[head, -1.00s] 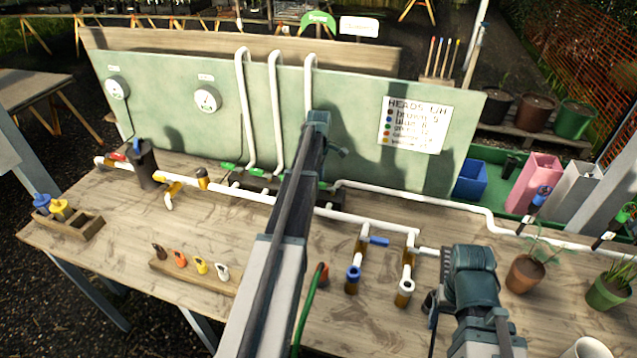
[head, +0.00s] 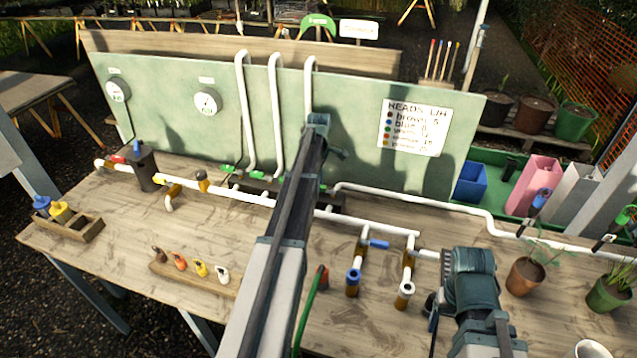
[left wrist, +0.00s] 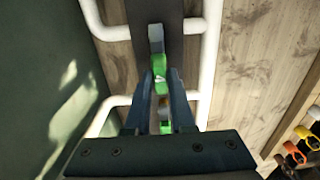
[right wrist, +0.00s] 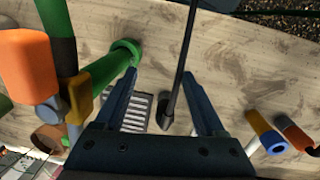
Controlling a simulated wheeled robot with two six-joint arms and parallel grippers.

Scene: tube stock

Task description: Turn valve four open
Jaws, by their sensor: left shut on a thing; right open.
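The dark manifold (head: 262,186) stands at the foot of the green panel, with white pipes rising from it and small green valve handles (head: 228,168) along it. In the left wrist view, my left gripper (left wrist: 161,80) is shut on a green valve handle (left wrist: 160,86). Another green handle (left wrist: 155,36) on a grey body lies just beyond it. No valve number is readable, so I cannot tell which valve is held. In the head view my left forearm hides the left fingers and part of the manifold. My right gripper (right wrist: 163,78) is open, with a thin black rod showing between its fingers.
Gauges (head: 207,102) and a sign (head: 414,125) are on the green panel (head: 350,130). White pipe runs, a blue-handled valve (head: 379,244) and potted plants (head: 526,275) crowd the right. Coloured fittings lie on a wooden strip (head: 190,276).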

